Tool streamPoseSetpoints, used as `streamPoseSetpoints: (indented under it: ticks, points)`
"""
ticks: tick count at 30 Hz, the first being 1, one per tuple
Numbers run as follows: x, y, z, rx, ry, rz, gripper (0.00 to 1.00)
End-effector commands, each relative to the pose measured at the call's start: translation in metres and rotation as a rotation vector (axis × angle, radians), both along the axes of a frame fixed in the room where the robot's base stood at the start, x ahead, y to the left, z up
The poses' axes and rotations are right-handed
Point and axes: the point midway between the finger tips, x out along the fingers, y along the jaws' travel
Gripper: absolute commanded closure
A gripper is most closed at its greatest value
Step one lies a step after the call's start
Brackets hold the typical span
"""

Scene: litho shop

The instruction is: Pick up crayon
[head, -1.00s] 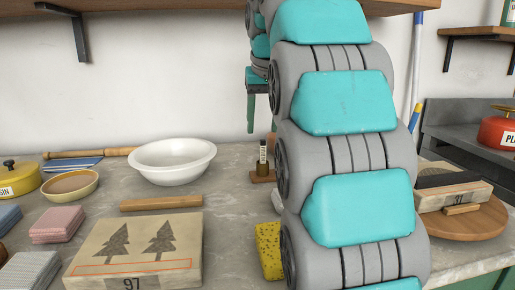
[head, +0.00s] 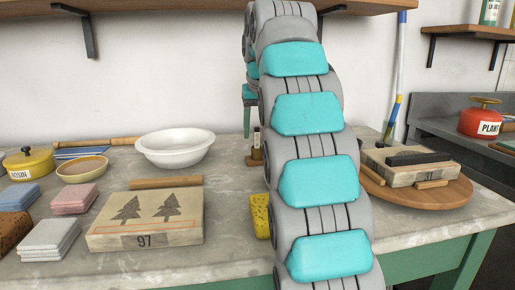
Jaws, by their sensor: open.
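I cannot make out a crayon for certain. A small dark upright piece with a pale label (head: 257,143) stands on a small wooden base (head: 252,161) at the back of the counter, partly hidden by my arm. It may be the crayon or a small bottle. My gripper (head: 247,121) is open and points down near the back wall. I see nothing held.
On the counter (head: 120,265) are a tree-printed stone (head: 145,237), wooden bar (head: 165,182), white bowl (head: 175,148), yellow sponge (head: 261,215) and rosin tin (head: 28,163). A round board (head: 440,193) at right carries another stone (head: 405,175) and black bar (head: 418,158). A shelf (head: 180,6) hangs above.

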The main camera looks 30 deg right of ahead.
Motion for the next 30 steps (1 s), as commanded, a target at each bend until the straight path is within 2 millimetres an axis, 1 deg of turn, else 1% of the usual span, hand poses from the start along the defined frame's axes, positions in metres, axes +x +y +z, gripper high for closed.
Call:
streamPoseSetpoints:
  ticks: [1,3,6,11,25,30]
  points:
    - [0.0054,-0.0032,-0.0129,0.000,0.002,-0.001,0.47]
    - [0.0107,-0.0058,-0.0192,0.000,0.000,-0.002,0.47]
    - [0.0139,-0.0072,-0.0217,0.000,-0.001,-0.002,0.47]
    - [0.0137,-0.0070,-0.0204,-0.001,-0.001,-0.001,0.47]
    - [0.0136,-0.0069,-0.0204,-0.001,0.000,-0.001,0.99]
    - [0.0136,-0.0069,-0.0204,-0.001,0.000,-0.001,1.00]
